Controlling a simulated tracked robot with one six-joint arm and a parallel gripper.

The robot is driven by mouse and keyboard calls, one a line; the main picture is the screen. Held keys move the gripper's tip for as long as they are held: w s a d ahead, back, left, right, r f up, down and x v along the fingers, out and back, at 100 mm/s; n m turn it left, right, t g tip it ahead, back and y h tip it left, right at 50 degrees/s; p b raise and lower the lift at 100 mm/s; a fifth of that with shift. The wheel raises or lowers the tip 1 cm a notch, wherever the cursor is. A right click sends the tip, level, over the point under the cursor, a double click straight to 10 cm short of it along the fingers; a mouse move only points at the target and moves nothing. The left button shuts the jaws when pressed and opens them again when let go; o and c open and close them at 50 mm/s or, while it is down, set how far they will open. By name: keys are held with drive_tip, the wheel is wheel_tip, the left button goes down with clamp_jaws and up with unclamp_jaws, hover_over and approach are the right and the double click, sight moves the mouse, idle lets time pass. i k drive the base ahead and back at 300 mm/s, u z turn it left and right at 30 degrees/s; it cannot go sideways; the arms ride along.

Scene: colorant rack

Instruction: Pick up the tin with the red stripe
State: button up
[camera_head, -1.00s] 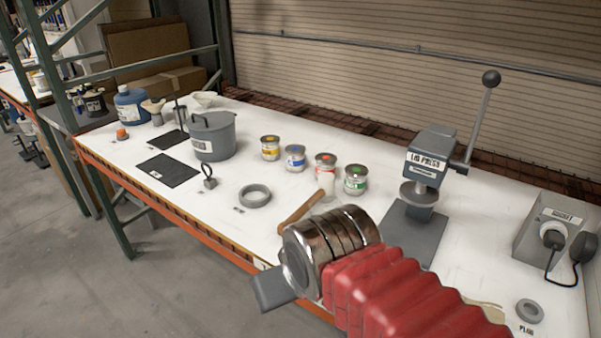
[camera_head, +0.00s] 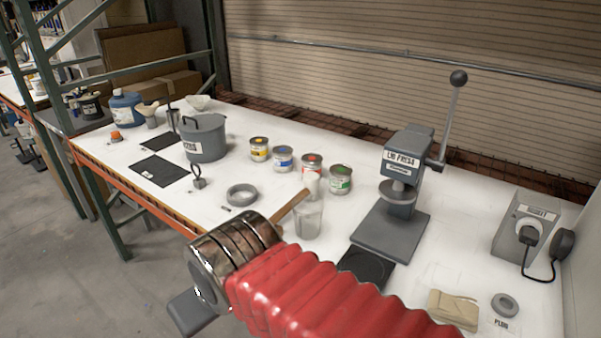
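The tin with the red stripe (camera_head: 312,162) stands upright on the white bench in a row of tins, with a red dot on its lid.
A wooden stick (camera_head: 290,205) leans beside the clear cup, behind my arm. A lab press (camera_head: 401,190) stands right of the tins. A grey ring (camera_head: 241,194) and grey pot (camera_head: 203,138) are to the left. Bare bench lies between ring and tins.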

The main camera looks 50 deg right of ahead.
sight(306, 168)
drive_tip(key=z, duration=0.05)
drive_tip(key=i, duration=1)
drive_tip(key=u, duration=0.05)
